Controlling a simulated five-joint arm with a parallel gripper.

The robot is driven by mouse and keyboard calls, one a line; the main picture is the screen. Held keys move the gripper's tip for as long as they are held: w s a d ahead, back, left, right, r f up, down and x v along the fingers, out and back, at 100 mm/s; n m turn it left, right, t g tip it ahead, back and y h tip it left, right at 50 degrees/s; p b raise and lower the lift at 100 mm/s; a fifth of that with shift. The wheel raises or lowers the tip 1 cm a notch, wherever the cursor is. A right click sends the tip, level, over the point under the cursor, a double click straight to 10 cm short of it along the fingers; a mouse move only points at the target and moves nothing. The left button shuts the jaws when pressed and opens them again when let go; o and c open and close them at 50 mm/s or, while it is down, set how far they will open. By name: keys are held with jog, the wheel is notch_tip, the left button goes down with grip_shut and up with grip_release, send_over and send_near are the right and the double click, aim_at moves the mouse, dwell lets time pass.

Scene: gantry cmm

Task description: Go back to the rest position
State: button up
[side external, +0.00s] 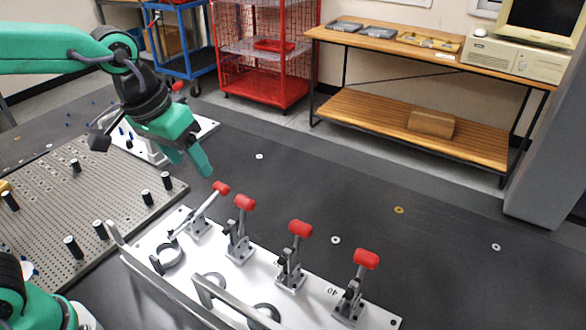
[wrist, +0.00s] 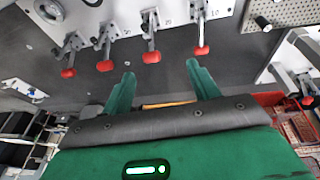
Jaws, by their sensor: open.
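My gripper (side external: 190,160) is open and empty, held in the air above the dark table. In the side view it is behind and left of the white plate (side external: 305,299) with red-handled toggle clamps. The leftmost clamp handle (side external: 221,188) is nearest to it and leans over, apart from the fingertips. The other handles (side external: 244,202) stand more upright. In the wrist view both green fingers of my gripper (wrist: 157,78) are spread with nothing between them. The red handle (wrist: 201,50) shows just beyond the right finger.
A perforated plate (side external: 75,200) with several black posts lies at the left. Another white fixture (side external: 150,151) stands behind my gripper. The dark table (side external: 330,190) is mostly clear behind the clamps, with a few small washers. A red cage cart and a wooden bench (side external: 420,115) stand beyond.

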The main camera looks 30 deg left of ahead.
jog(key=s+a+f+t+y, duration=0.1)
jog(key=s+a+t, duration=0.1)
jog(key=s+a, duration=0.7)
jog(key=shift+s+a+f, duration=0.25)
jog(key=shift+s+a, duration=0.05)
jog(key=shift+a, duration=0.25)
